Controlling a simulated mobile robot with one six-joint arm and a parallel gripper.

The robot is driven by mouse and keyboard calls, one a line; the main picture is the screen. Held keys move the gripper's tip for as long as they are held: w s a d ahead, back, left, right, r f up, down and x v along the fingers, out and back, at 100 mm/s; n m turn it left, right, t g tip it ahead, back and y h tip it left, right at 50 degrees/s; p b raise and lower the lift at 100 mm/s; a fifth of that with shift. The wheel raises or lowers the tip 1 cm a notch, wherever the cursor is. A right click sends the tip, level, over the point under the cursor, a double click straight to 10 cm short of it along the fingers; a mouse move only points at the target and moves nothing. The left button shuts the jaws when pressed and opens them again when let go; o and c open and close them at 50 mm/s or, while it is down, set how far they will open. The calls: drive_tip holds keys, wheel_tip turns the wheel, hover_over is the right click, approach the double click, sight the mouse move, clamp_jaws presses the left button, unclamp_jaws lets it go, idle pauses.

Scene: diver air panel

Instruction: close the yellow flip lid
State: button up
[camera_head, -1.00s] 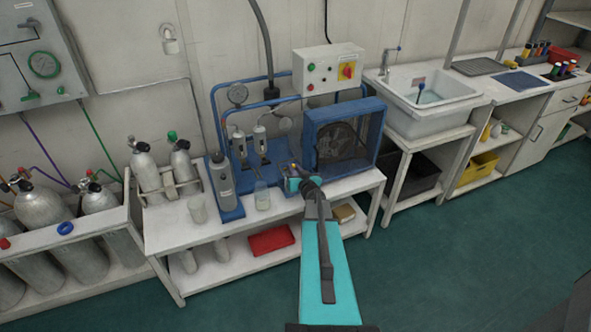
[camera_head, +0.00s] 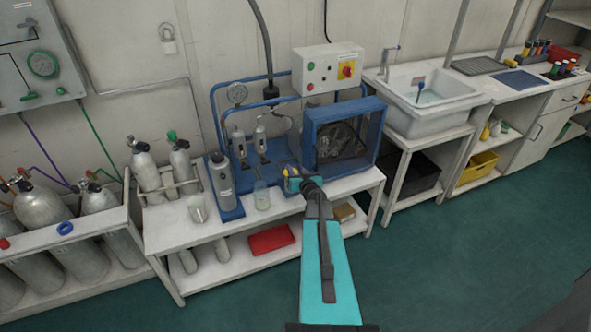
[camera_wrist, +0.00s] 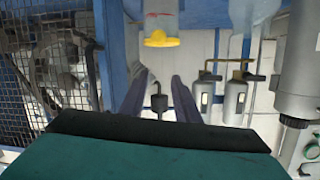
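The yellow flip lid (camera_wrist: 161,39) shows at the top middle of the wrist view, on the end of a pale, see-through container (camera_wrist: 161,14). How far the lid stands open is hard to tell. A small yellow patch (camera_head: 287,173) shows beside my gripper in the head view, partly hidden by it. My gripper (camera_head: 293,182) is over the bench in front of the blue compressor frame. In the wrist view its two fingers (camera_wrist: 159,80) are spread apart with nothing between them. The lid appears beyond the fingertips, apart from them.
A clear jar (camera_head: 262,197), a pale cup (camera_head: 197,210) and a grey cylinder (camera_head: 222,181) stand left of my gripper on the white bench (camera_head: 290,207). The caged compressor (camera_head: 343,137) is close on the right. Two small filters (camera_wrist: 235,98) show in the wrist view.

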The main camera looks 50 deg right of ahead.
drive_tip(key=b+v, duration=0.1)
drive_tip(key=v, duration=1.2)
drive_tip(key=shift+b, duration=0.3)
drive_tip(key=shift+s+d+r, duration=0.1)
drive_tip(key=shift+s+d, duration=0.05)
idle(0.4)
